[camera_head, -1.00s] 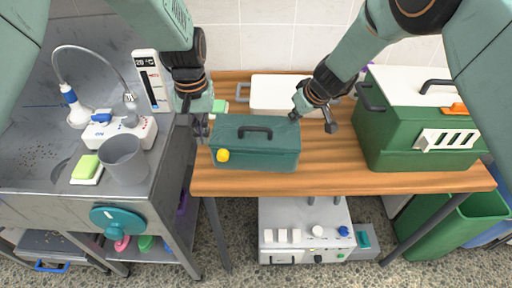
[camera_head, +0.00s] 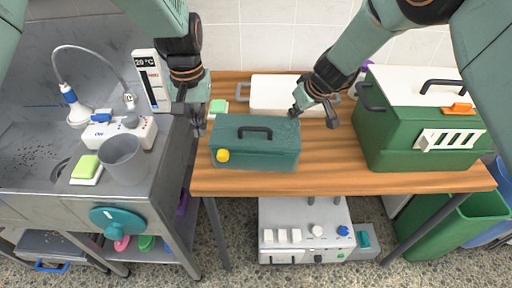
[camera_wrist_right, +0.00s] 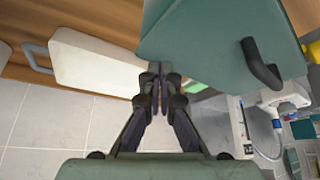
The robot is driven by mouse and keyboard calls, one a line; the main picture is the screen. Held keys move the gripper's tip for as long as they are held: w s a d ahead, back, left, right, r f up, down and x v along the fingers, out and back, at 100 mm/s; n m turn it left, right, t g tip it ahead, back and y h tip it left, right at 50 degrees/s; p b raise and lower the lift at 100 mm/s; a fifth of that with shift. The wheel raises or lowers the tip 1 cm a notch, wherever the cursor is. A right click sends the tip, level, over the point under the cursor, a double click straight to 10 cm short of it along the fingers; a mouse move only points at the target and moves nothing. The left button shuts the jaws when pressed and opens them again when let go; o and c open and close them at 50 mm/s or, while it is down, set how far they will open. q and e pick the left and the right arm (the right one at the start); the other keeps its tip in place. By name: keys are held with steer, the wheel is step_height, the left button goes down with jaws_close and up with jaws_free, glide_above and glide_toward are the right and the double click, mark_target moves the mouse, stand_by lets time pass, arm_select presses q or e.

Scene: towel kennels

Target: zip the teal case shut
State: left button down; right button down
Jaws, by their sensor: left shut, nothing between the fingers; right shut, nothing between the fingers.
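The teal case (camera_head: 255,153) stands on the wooden table with its lid down, a dark handle (camera_head: 255,131) on top and a yellow round tab (camera_head: 223,156) at its front left. The case also shows in the right wrist view (camera_wrist_right: 205,45). My right gripper (camera_head: 295,112) is shut and empty at the case's back right corner; in the right wrist view its fingertips (camera_wrist_right: 158,68) are close to the case's edge, and I cannot tell whether they touch it. My left gripper (camera_head: 198,128) is shut and empty, to the left of the case and a little apart from it.
A white box with grey handles (camera_head: 275,92) lies behind the case. A large green box (camera_head: 415,140) stands at the right. A green sponge (camera_head: 218,107) lies at the back left. The sink counter (camera_head: 40,190) is at the left. Table between case and green box is clear.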

steer(key=shift+r, duration=2.8)
steer(key=shift+s, duration=0.1)
